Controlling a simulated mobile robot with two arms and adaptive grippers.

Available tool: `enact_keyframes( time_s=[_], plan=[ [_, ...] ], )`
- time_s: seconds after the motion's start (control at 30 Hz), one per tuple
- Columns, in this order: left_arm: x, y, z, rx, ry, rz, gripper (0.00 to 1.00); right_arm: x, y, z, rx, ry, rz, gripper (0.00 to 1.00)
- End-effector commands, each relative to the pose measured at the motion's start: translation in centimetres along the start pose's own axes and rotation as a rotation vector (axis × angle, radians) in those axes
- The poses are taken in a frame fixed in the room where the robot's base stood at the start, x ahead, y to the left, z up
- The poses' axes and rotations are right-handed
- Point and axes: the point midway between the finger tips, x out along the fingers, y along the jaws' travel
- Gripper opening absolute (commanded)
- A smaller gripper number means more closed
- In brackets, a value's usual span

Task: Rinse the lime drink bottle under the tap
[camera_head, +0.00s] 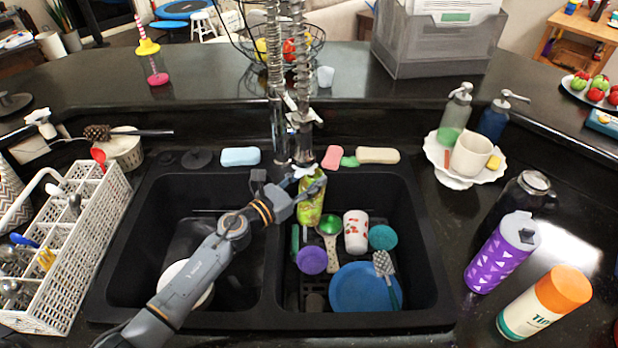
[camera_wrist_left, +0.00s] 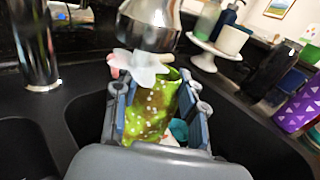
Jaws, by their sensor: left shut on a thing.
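The lime drink bottle (camera_head: 311,200) is green and yellow. It is upright over the back of the right sink basin (camera_head: 430,285), just below the tap (camera_head: 301,125). My left gripper (camera_head: 305,190) is shut on the bottle; its arm comes in from the left across the left basin. In the left wrist view the bottle (camera_wrist_left: 152,108) is between the two fingers. A pale flower-shaped thing (camera_wrist_left: 138,66) is at its top, close under the metal tap head (camera_wrist_left: 150,25). I cannot tell whether water runs. My right gripper is not in view.
The right basin holds a blue plate (camera_head: 360,290), a white patterned cup (camera_head: 356,232), a purple bowl (camera_head: 311,260) and a brush (camera_head: 385,266). A white dish rack (camera_head: 75,255) stands left. A purple bottle (camera_head: 500,255) and an orange-capped bottle (camera_head: 540,305) stand right.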

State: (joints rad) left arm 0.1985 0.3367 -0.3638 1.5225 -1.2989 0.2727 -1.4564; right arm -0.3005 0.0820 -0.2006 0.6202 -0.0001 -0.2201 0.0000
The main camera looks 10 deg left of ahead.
Motion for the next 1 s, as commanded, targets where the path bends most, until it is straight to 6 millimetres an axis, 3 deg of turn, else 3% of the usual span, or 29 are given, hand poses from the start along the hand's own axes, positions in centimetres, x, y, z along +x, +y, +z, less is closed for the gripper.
enact_keyframes(
  time_s=[0.7,1.0],
  plan=[
    [0.8,-0.9,0.0,0.001,0.0,0.001,0.0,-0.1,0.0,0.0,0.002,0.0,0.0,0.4],
    [0.1,-1.6,0.1,0.0,0.0,-0.001,0.0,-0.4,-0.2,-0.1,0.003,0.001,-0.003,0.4]
  ],
)
